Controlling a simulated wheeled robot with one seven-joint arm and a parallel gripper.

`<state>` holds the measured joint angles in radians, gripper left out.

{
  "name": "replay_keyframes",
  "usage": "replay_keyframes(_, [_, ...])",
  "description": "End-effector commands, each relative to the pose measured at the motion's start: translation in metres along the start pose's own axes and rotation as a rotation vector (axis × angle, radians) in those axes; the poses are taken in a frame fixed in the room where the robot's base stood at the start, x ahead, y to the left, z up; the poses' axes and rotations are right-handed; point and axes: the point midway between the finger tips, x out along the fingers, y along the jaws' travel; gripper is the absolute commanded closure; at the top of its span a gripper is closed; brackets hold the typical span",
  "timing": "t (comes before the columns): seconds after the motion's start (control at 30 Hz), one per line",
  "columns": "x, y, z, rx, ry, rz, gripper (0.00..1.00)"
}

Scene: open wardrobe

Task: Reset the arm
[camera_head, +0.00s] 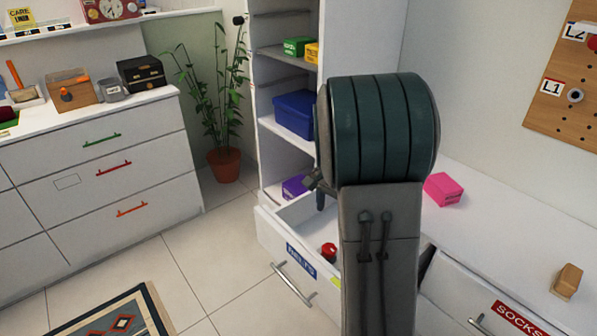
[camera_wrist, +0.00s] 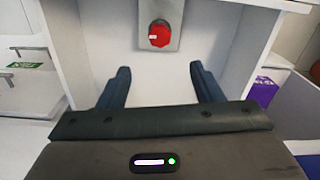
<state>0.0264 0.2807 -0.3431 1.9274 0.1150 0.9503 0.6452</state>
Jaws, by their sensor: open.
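My gripper (camera_wrist: 160,82) is open and empty in the wrist view, its two dark fingers apart. In the head view my arm fills the middle, and only a small part of my gripper (camera_head: 319,187) shows at its left, above the open drawer. The rest is hidden behind my arm. A red round object (camera_head: 328,250) is in the drawer labelled BELTS (camera_head: 272,232). In the wrist view a red round object (camera_wrist: 159,34) sits on a grey plate, beyond the fingertips and apart from them.
The wardrobe shelves hold a blue box (camera_head: 295,113) and a purple box (camera_head: 294,187). A pink box (camera_head: 443,188) and a wooden block (camera_head: 567,281) lie on the white top at right. The SOCKS drawer (camera_head: 465,285) is at lower right.

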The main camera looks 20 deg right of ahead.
Motion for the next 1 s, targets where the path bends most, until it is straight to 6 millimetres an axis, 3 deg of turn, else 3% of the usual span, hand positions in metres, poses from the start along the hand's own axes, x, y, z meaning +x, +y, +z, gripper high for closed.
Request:
replay_keyframes(0.13, [-0.004,0.000,0.003,-0.009,0.000,-0.004,0.41])
replay_keyframes(0.27, [-0.026,0.003,0.021,-0.082,0.002,-0.029,0.41])
replay_keyframes(0.5, [-0.091,0.022,0.089,-0.385,0.033,-0.101,0.41])
replay_keyframes(0.7, [-0.133,0.049,0.146,-0.662,0.094,-0.138,0.41])
replay_keyframes(0.9, [-0.156,0.078,0.190,-0.903,0.170,-0.144,0.41])
replay_keyframes(1.0, [-0.161,0.088,0.202,-0.982,0.199,-0.138,0.41])
